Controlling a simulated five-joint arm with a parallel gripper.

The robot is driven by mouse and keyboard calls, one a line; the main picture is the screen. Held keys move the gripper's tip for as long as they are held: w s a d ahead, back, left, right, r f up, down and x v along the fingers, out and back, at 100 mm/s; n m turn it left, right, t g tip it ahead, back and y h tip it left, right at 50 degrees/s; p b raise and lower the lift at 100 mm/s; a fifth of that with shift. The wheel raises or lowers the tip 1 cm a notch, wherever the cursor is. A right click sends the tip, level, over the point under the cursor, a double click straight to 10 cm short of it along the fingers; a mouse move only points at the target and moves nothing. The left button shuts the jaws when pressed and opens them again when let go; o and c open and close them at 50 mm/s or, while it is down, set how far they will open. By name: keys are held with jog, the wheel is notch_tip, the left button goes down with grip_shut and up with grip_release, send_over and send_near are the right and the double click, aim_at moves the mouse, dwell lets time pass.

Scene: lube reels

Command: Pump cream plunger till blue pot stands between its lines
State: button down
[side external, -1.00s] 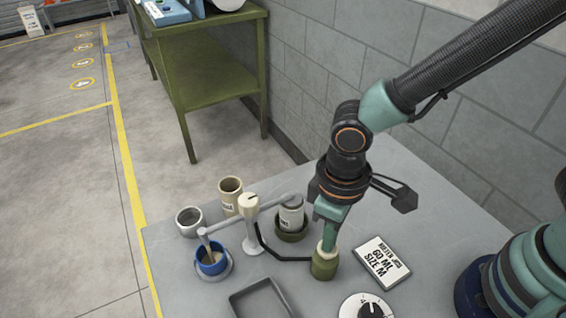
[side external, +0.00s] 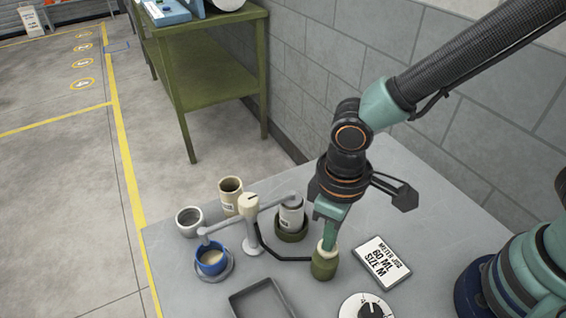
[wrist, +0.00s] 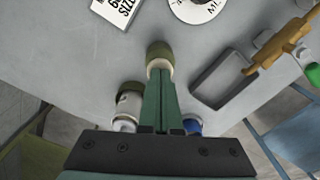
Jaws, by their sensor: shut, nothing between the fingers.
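The cream plunger (side external: 326,245) tops a short olive cylinder (side external: 324,266) on the table. My gripper (side external: 328,238) is shut and empty, its fingertips pointing down at the plunger's top and seeming to touch it. The wrist view shows the shut fingers (wrist: 160,85) over the cream top. The blue pot (side external: 211,263) stands on a grey round stand under the spout end of a grey pipe arm, with pale cream liquid inside. Its lines cannot be made out; in the wrist view the pot (wrist: 193,126) is mostly hidden behind my gripper.
A cream cup (side external: 230,195) and a grey cup (side external: 189,221) stand at the back left.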

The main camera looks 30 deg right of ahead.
jog(key=shift+r, duration=2.8)
jog(key=w+d+r+m+t, duration=0.2)
jog(key=d+r, duration=0.3)
jog(key=d, duration=0.6)
jog(key=w+d+r+m+t, duration=0.3)
jog(key=d+r, duration=0.3)
jog(key=d, duration=0.6)
jog(key=shift+m+t, duration=0.3)
jog(key=shift+m, duration=0.2)
jog(key=shift+a+f, duration=0.1)
